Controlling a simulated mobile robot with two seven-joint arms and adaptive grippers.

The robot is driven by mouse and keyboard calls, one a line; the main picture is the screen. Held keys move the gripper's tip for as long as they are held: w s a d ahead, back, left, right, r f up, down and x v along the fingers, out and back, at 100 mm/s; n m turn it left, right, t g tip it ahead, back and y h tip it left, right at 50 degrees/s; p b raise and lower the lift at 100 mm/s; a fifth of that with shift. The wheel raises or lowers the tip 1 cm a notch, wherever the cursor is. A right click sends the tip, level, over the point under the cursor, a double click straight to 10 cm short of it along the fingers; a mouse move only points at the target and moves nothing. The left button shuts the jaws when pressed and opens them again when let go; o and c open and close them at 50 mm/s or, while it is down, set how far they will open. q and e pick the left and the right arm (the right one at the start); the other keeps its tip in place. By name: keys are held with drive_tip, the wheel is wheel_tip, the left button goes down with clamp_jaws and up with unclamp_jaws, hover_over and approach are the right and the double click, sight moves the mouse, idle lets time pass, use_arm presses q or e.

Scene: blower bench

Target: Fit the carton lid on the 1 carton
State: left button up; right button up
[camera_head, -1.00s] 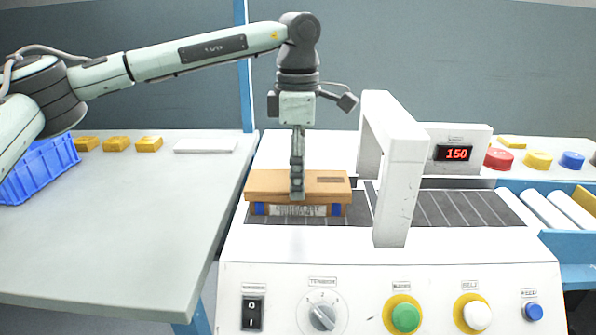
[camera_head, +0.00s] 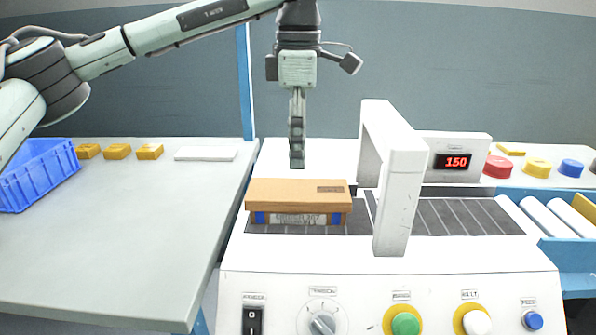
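The brown carton lid (camera_head: 297,193) sits on top of the carton (camera_head: 300,219), which shows below it as a narrow band with blue ends and a printed label. Both rest on the left part of the dark belt, left of the white arch. My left gripper (camera_head: 297,164) points down above and behind the lid, apart from it and empty. Its fingers are seen edge-on, so their opening does not show. My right gripper is not in view.
The white arch (camera_head: 401,190) spans the belt (camera_head: 455,217) right of the carton. A blue crate (camera_head: 38,172), yellow blocks (camera_head: 117,151) and a white slab (camera_head: 205,154) are on the grey table (camera_head: 120,235). Knobs and buttons line the machine's front.

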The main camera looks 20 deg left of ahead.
use_arm(q)
wheel_tip(320, 180, up, 6)
drive_tip(key=shift+f, duration=0.1)
idle(0.5)
